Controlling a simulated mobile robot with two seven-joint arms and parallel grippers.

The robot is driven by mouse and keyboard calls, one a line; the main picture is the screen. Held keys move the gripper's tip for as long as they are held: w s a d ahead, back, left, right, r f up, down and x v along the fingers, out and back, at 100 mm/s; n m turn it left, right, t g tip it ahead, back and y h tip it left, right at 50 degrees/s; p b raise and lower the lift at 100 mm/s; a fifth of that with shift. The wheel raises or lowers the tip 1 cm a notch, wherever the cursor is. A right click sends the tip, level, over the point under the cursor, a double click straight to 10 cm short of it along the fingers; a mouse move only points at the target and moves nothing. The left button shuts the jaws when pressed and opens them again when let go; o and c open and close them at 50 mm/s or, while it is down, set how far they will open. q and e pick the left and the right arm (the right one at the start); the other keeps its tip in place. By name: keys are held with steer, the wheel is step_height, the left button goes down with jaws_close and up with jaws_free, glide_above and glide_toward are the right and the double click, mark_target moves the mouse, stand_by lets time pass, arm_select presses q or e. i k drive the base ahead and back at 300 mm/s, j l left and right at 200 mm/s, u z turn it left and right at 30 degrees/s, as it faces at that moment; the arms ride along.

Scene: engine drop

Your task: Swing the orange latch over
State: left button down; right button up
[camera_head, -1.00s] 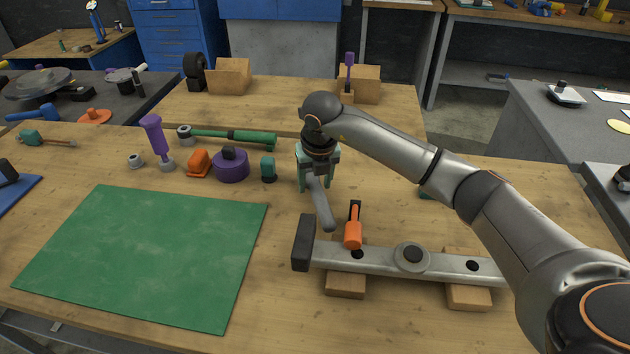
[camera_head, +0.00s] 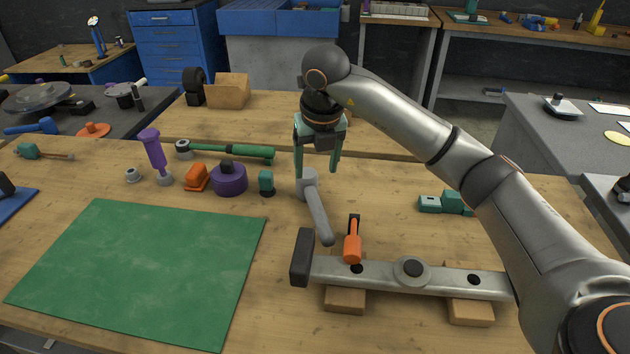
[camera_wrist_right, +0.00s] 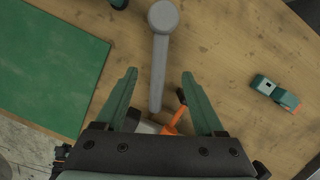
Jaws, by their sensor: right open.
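The orange latch (camera_head: 353,246) sits at the left part of a grey metal bar (camera_head: 440,279), its narrow end toward a small black piece. The latch also shows in the wrist view (camera_wrist_right: 175,124), partly hidden behind my gripper body. A grey lever with a round post (camera_head: 318,212) stands on the table just left of and behind the latch. My right gripper (camera_head: 318,170) is open and empty, pointing down above the lever's post. In the wrist view its spread fingers (camera_wrist_right: 159,77) lie either side of the lever's arm (camera_wrist_right: 159,65). My left gripper is not in view.
The bar rests on wooden blocks (camera_head: 345,300) and has a black end piece (camera_head: 302,257). A green mat (camera_head: 140,270) covers the left. Teal blocks (camera_head: 445,203) lie right.

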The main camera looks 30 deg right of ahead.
mark_target(353, 243)
steer(key=k, duration=1)
